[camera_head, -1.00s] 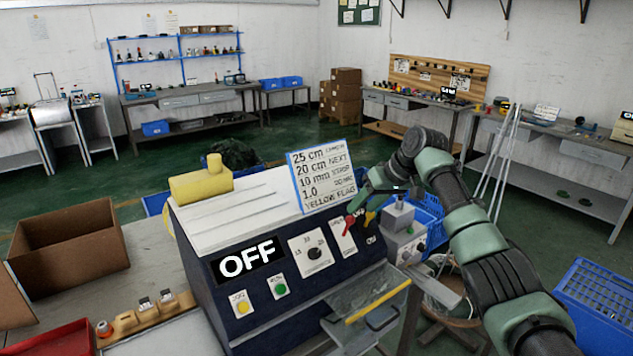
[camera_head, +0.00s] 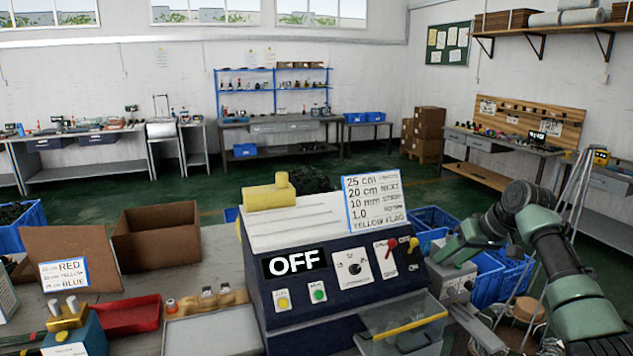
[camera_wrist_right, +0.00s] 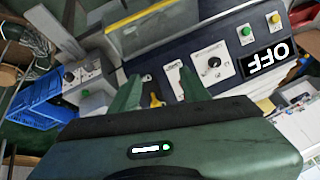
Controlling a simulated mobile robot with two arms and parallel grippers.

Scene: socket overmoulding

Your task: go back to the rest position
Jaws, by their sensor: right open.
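My right gripper (camera_head: 445,248) is open and empty, just right of the dark machine's (camera_head: 262,318) control panel in the head view. In the right wrist view its two fingers (camera_wrist_right: 158,88) reach toward the panel, with a yellow lever (camera_wrist_right: 155,101) showing between them; the fingers look apart from it. In the head view the red lever (camera_head: 391,243) and the yellow lever (camera_head: 413,243) stand free of the gripper. The machine's display (camera_head: 295,263) reads OFF. My left gripper is not in view.
Blue crates (camera_head: 497,285) stand on the floor under my right arm. A small grey box with knobs (camera_head: 455,277) sits beside the machine. On the left are a cardboard box (camera_head: 155,250) and a red tray (camera_head: 130,315).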

